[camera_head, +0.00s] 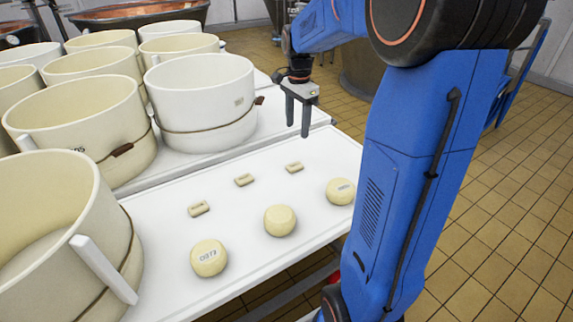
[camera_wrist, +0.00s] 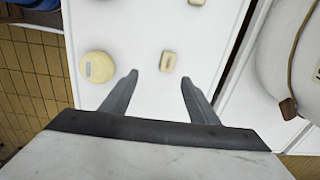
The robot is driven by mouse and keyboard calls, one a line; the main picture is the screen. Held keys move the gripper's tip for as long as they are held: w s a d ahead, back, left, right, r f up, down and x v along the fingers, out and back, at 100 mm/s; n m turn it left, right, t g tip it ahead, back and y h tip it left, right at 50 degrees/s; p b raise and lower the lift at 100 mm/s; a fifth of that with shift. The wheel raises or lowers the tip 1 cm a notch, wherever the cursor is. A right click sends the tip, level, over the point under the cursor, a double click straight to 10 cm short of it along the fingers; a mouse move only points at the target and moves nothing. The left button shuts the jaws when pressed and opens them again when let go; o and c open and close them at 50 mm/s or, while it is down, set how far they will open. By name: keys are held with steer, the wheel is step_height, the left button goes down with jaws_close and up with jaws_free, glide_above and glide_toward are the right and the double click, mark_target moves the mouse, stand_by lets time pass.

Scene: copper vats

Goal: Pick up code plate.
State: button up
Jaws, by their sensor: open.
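Three small beige rectangular plates lie in a row on the white table: a left one (camera_head: 199,208), a middle one (camera_head: 244,179) and a far right one (camera_head: 294,167). Which of them is the code plate I cannot tell. My gripper (camera_head: 297,126) is open and empty, above the table's far end near the far right plate. In the wrist view, one plate (camera_wrist: 168,61) shows just ahead of and between the two open fingertips (camera_wrist: 160,78). Another plate (camera_wrist: 197,2) is cut off at the top edge.
Three round pale cheeses (camera_head: 208,257) (camera_head: 279,220) (camera_head: 340,191) sit along the table's (camera_head: 165,285) near side. One cheese (camera_wrist: 97,67) is left of the plate in the wrist view. Several cream tubs (camera_head: 205,100) stand left and behind. Tiled floor (camera_head: 500,220) is free at right.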

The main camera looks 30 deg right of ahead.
steer(key=w+d, duration=0.1)
steer(key=w, duration=0.1)
steer(key=m, duration=0.1)
glide_above(295, 165)
steer(key=f, duration=1.3)
steer(key=shift+s+a, duration=0.3)
steer(key=shift+s, duration=0.05)
steer(key=shift+w+d+f, duration=0.15)
steer(key=shift+f, duration=1.2)
steer(key=shift+w+d+f, duration=0.1)
steer(key=shift+w+f, duration=0.05)
steer(key=shift+f, duration=1.15)
steer(key=c, duration=1.1)
